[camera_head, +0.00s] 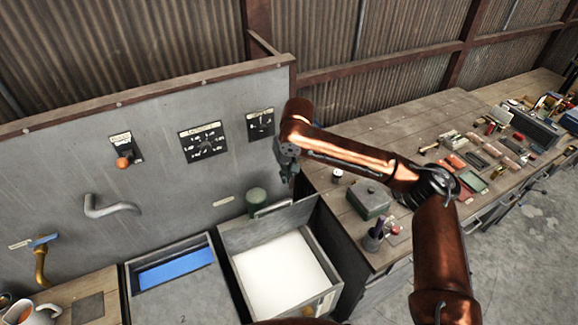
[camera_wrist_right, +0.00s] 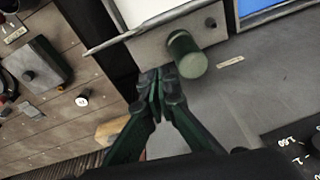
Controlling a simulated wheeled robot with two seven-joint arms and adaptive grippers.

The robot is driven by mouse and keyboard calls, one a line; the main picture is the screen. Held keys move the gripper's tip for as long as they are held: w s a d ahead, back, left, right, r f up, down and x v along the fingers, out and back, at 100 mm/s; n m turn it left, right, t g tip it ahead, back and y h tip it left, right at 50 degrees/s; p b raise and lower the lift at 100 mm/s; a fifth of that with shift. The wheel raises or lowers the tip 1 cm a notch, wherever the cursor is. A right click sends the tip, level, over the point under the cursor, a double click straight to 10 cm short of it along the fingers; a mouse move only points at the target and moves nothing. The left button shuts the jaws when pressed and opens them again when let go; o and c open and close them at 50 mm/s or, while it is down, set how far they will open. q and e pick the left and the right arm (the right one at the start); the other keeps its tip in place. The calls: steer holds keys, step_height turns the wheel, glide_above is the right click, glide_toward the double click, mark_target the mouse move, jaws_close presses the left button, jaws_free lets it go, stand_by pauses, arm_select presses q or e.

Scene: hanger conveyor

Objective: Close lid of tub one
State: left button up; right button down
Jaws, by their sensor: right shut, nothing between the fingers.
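The open tub (camera_head: 331,265) with white contents is at the bottom middle of the head view; no number shows on it. Its grey lid (camera_head: 280,221) stands raised at the tub's back edge, with a green cylindrical knob (camera_head: 256,200) on its rear face. In the right wrist view, the lid (camera_wrist_right: 150,48) and knob (camera_wrist_right: 186,55) are close to my right gripper (camera_wrist_right: 160,84). The right gripper (camera_head: 287,177) is shut and empty, beside the knob, on the lid's rear side. I cannot tell whether it touches the lid. My left gripper is out of view.
A neighbouring tub (camera_head: 206,258) marked 2 shows blue contents. A grey panel (camera_head: 165,150) with dials, a red knob (camera_head: 123,162) and a pipe stands behind the tubs. A wooden bench (camera_head: 345,190) with a grey box (camera_head: 370,199) is to the right.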

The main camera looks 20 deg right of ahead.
steer(key=s+f, duration=0.2)
steer(key=s, duration=0.1)
steer(key=shift+d+f+p, duration=0.1)
steer(key=shift+f+p, duration=0.3)
steer(key=shift+s, duration=0.2)
steer(key=shift+f, duration=0.15)
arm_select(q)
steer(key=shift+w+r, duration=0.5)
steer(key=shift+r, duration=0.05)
arm_select(e)
steer(key=shift+s+f, duration=0.1)
